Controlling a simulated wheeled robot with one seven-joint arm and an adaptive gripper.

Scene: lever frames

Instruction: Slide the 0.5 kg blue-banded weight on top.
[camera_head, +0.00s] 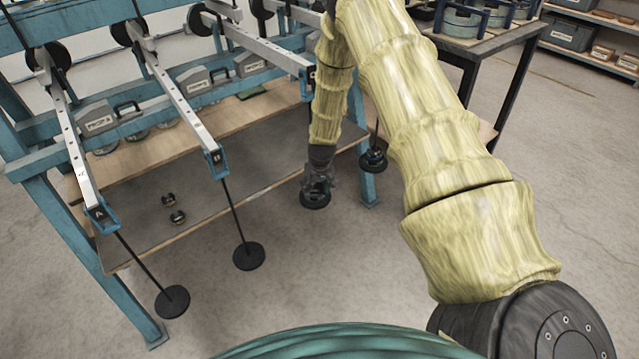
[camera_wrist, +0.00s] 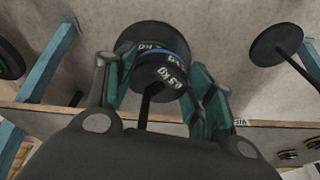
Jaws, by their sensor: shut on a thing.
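The blue-banded weight (camera_wrist: 160,75) is a black disc marked 0.5 KG, between the green fingers of my gripper (camera_wrist: 163,85) in the wrist view. My gripper is shut on it. Just behind it is a larger black disc (camera_wrist: 135,33) with green lettering. A dark hanger rod (camera_wrist: 146,100) meets the blue-banded weight near its middle. Whether it sits fully in the slot, and whether the two discs touch, I cannot tell. In the head view my gripper (camera_head: 317,178) is low beside the bench, with a black disc (camera_head: 315,200) under it.
Empty hanger plates (camera_head: 172,301) and (camera_head: 249,256) hang to the left. A loaded hanger (camera_head: 373,158) is close on the right. Two small weights (camera_head: 168,199) lie on the lower shelf (camera_head: 150,225). Blue frame posts (camera_head: 367,185) stand near my gripper.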

